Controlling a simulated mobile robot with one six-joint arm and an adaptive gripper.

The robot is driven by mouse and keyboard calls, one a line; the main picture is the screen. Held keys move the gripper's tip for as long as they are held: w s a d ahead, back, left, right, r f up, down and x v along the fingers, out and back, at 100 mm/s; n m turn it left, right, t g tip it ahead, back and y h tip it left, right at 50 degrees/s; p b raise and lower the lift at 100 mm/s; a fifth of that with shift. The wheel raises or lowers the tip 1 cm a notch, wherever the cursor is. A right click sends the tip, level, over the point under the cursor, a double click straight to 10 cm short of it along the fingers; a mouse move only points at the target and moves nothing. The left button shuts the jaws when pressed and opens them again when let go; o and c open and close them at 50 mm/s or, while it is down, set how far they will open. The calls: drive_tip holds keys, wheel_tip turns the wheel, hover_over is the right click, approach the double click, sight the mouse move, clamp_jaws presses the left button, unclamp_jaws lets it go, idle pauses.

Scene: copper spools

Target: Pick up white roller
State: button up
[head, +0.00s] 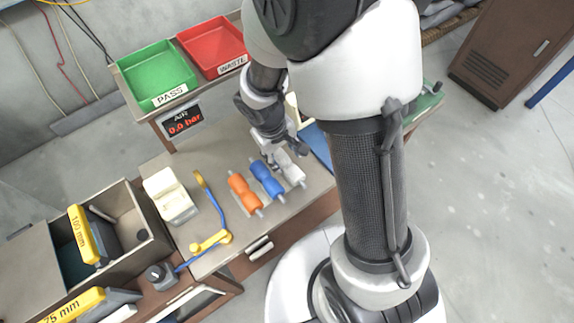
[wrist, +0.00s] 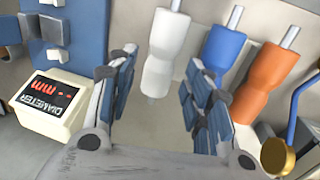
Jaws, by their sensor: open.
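The white roller (head: 291,171) lies on the workbench (head: 207,166), rightmost of three rollers in the head view. Part of it is hidden behind my gripper (head: 283,157) there. In the wrist view the white roller (wrist: 167,50) lies between the two fingers of my gripper (wrist: 160,88), ahead of and below them, with a metal shaft at its far end. The fingers are spread wide and hold nothing. No contact with the roller shows.
A blue roller (head: 267,179) and an orange roller (head: 243,191) lie beside the white one. A diameter gauge (wrist: 48,103) sits left in the wrist view. Green PASS (head: 156,75) and red WASTE (head: 213,46) trays stand at the back.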

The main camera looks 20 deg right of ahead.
sight(286, 163)
drive_tip(key=f, duration=0.1)
drive_tip(key=f+b, duration=0.1)
drive_tip(key=f, duration=0.1)
drive_tip(key=f+b, duration=0.1)
drive_tip(key=f, duration=0.1)
drive_tip(key=shift+d+f, duration=0.2)
drive_tip(key=shift+d, duration=0.15)
drive_tip(key=c, duration=1)
